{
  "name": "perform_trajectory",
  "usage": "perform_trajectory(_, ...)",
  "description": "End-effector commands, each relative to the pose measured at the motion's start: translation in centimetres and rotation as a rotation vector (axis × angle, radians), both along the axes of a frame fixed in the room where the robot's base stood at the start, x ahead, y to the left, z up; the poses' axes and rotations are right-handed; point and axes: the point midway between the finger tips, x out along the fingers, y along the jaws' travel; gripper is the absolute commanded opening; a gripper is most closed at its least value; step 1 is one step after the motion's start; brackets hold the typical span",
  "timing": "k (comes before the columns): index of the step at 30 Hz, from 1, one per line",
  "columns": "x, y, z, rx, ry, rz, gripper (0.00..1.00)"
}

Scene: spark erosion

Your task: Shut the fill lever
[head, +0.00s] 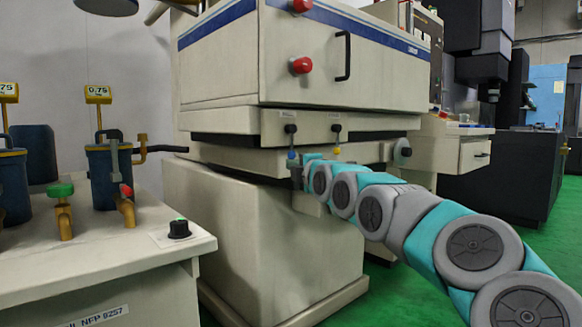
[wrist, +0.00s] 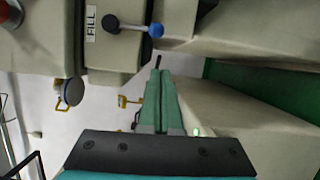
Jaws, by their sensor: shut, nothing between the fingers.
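The fill lever shows in the wrist view as a grey rod from a black hub (wrist: 111,23) beside a FILL label (wrist: 91,22), ending in a blue ball (wrist: 156,30). In the head view the fill lever (head: 291,144) hangs down on the machine's front, its blue knob low. My gripper (wrist: 159,68) is shut and empty, its green fingers pressed together. In the wrist view the tips are just short of the blue ball, with a small gap seen between them. In the head view my gripper (head: 296,174) is just below the blue knob; its fingers are partly hidden.
A second lever with a yellow knob (head: 337,149) hangs right of the fill lever. The machine's upper housing (head: 225,65) overhangs above, and its pale base (head: 235,220) stands below. A bench (head: 80,262) with pipes and blue canisters (head: 103,178) stands at left.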

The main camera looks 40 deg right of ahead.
Motion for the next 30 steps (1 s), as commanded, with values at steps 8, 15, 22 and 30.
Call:
perform_trajectory(8,-4.6,1.0,0.0,0.000,-0.002,-0.002,0.00)
perform_trajectory(15,-6.2,1.4,0.0,0.000,-0.003,-0.002,0.00)
perform_trajectory(22,-6.2,1.4,-0.1,0.001,-0.002,-0.001,0.00)
perform_trajectory(30,-6.2,1.4,-0.1,0.001,-0.002,-0.001,0.00)
